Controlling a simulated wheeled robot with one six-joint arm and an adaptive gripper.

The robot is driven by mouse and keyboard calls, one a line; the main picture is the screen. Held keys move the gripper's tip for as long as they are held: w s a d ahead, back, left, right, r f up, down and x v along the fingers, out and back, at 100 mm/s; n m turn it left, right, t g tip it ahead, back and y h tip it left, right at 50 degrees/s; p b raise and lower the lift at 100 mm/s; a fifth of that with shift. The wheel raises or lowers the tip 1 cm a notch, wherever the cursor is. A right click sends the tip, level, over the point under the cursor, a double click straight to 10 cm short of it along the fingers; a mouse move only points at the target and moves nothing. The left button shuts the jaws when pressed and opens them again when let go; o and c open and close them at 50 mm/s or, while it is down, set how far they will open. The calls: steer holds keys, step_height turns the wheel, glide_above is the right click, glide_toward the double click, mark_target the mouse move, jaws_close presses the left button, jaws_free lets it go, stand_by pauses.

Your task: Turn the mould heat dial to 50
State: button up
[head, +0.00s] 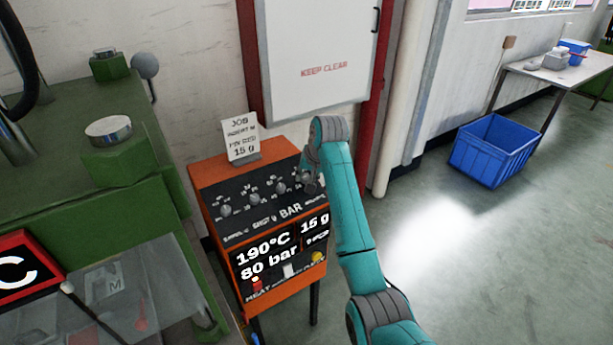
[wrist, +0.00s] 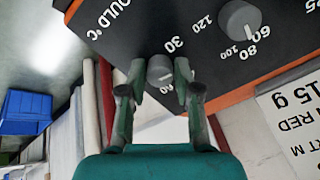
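The mould heat dial (wrist: 160,71) is a small grey knob on the black sloped panel, under lettering that reads "OULD °C". A 30 shows beside it; other scale marks are partly hidden by my fingers. My gripper (wrist: 160,84) has one finger on each side of this knob, very close to it. I cannot tell whether the fingers touch it. In the head view my gripper (head: 311,182) is at the right end of the orange machine's dial row and largely covers that knob.
The orange machine (head: 207,172) has several other dials and a display reading 190°C, 80 bar and 15 g. A neighbouring dial (wrist: 240,18) has marks 60 to 120. A job card (head: 240,138) stands on top. A green machine (head: 140,210) is left; a blue crate (head: 492,152) is right. Floor between is clear.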

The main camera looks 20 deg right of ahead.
jaws_close()
steer(key=shift+m, duration=0.3)
steer(key=m, duration=1)
steer(key=shift+m, duration=0.4)
steer(key=m, duration=0.4)
steer(key=shift+m, duration=0.3)
